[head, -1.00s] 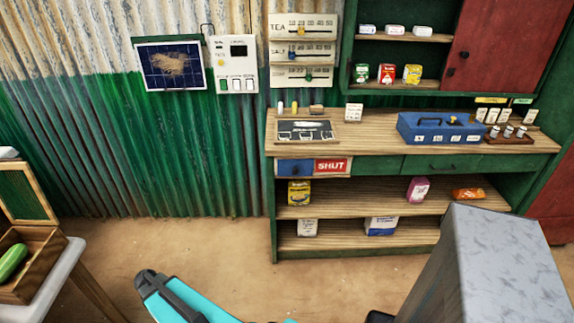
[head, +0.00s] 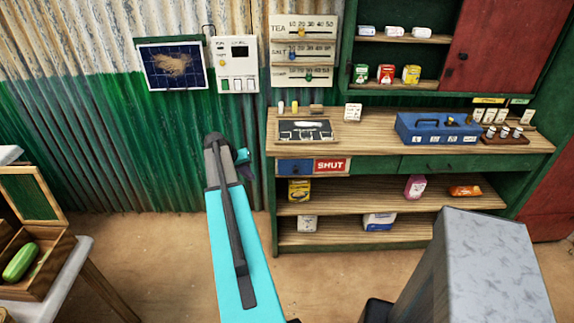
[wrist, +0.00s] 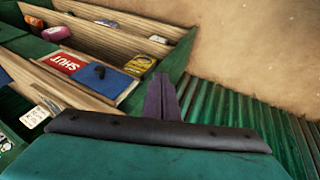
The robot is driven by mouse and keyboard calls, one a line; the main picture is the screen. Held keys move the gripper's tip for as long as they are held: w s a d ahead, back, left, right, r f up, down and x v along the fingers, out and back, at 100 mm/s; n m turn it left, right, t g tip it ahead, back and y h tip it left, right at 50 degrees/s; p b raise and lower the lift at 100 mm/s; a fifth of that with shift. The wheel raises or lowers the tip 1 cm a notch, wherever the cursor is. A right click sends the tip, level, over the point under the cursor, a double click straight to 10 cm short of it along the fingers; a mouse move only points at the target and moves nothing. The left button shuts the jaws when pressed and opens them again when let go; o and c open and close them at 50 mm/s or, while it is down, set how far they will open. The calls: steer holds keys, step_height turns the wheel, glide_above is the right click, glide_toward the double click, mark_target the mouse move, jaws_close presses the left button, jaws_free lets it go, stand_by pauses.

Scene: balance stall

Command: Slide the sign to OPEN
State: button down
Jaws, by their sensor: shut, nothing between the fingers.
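The sign on the front edge of the counter shows a red panel reading SHUT (head: 332,165), with a blue sliding panel (head: 296,167) at its left. The blue panel has a dark knob (head: 283,168). In the wrist view the red SHUT panel (wrist: 62,63) and the dark knob (wrist: 99,72) on the blue panel are both clear. My gripper (head: 246,172) is left of the sign, in front of the green corrugated wall, apart from the knob. In the wrist view its fingers (wrist: 161,92) are together and empty, to the right of the blue panel.
Shelves below hold a yellow packet (head: 299,190) and other goods. A crate with a green vegetable (head: 20,262) is at the left. The floor before the shelves is clear.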

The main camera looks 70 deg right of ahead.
steer(key=s+d+r+m, duration=0.1)
steer(key=s+d+r, duration=0.4)
steer(key=d+r, duration=0.1)
steer(key=shift+s+d+r+m+h+p, duration=0.15)
steer(key=shift+d+r+m+h+p, duration=0.15)
steer(key=shift+d+r, duration=0.15)
steer(key=shift+d+f, duration=0.1)
steer(key=shift+f, duration=0.1)
steer(key=p, duration=0.4)
glide_toward(287, 167)
step_height(287, 167, down, 4)
steer(key=shift+f, duration=0.1)
steer(key=s, duration=0.1)
steer(key=s+d+p, duration=0.1)
steer(key=shift+s+f, duration=0.2)
steer(key=shift+s, duration=0.05)
steer(key=shift+s+d+f+p, duration=0.15)
steer(key=shift+s+f+p, duration=0.1)
steer(key=shift+s+p, duration=0.25)
